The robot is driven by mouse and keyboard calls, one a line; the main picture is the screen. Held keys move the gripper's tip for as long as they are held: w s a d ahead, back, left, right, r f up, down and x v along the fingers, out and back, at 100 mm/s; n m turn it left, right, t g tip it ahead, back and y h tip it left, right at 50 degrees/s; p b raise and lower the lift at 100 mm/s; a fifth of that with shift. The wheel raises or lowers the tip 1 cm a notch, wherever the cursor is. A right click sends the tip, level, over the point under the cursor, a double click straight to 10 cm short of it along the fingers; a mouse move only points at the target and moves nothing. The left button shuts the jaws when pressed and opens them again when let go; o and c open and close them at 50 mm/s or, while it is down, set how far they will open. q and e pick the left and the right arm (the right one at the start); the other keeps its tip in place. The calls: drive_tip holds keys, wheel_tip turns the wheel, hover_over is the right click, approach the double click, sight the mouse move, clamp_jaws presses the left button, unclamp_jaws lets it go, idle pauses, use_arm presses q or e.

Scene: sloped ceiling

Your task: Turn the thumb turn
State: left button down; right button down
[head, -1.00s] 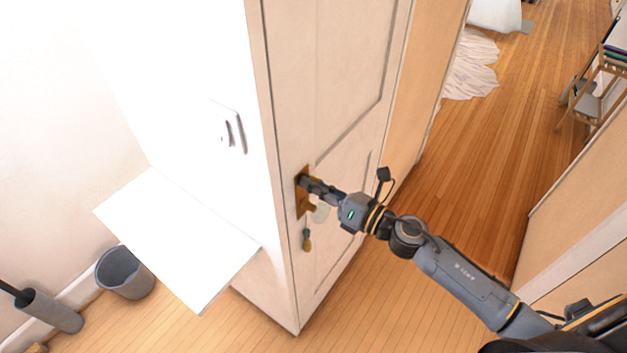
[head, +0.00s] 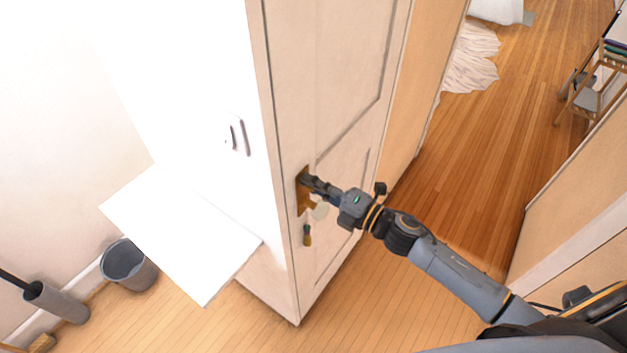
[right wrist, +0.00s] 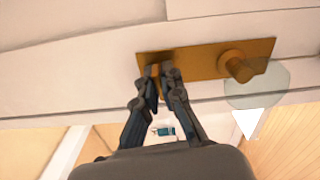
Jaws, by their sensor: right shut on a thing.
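The brass lock plate (head: 304,201) is on the edge side of the cream panelled door (head: 330,80). My right gripper (head: 308,181) reaches its upper part. In the right wrist view, my right gripper (right wrist: 162,76) is shut on the small brass thumb turn (right wrist: 154,71) at the left end of the plate (right wrist: 205,61). The fingers hide part of the thumb turn, so its exact angle is unclear. A round brass knob (right wrist: 243,66) with a see-through disc beside it sits at the plate's other end. My left gripper is not in view.
Left of the door are a white flat panel (head: 182,238), a grey bin (head: 130,265) and a grey cylinder holder (head: 57,303).

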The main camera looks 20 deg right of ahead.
drive_tip(key=shift+m, duration=0.5)
drive_tip(key=c, duration=1.5)
unclamp_jaws()
drive_tip(key=v, duration=1.2)
drive_tip(key=shift+d, duration=0.1)
